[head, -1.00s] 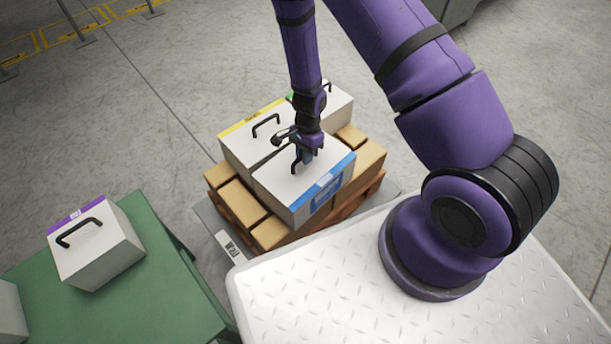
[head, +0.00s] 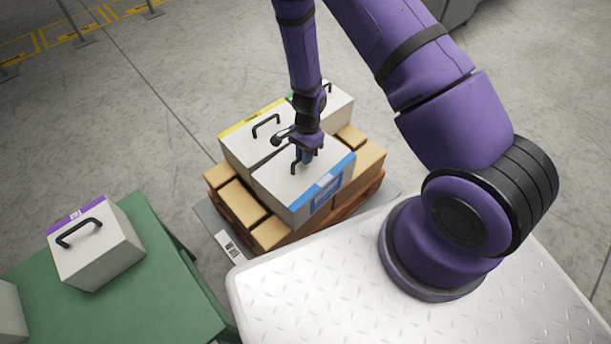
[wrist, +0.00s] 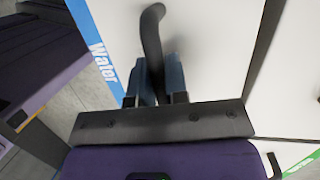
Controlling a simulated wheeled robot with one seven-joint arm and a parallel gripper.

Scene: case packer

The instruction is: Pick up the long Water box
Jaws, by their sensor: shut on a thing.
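The long Water box (head: 283,183) is white with a blue stripe and a black handle on top. It sits on top of the stack of brown cartons, at the side nearest my base. In the wrist view its blue stripe (wrist: 98,45) reads "Water". My gripper (head: 306,160) is above the box with its fingers pointing down at the handle. In the wrist view my gripper (wrist: 158,85) has its two fingers shut on the black handle (wrist: 152,35), one on each side. Part of the handle is hidden by the fingers.
A white box with a yellow stripe (head: 240,148) stands right beside the Water box, and one with a green stripe (head: 338,108) behind it. Brown cartons (head: 238,203) lie beneath on a pallet. A purple-striped box (head: 98,255) stands on a green table (head: 165,285) at left.

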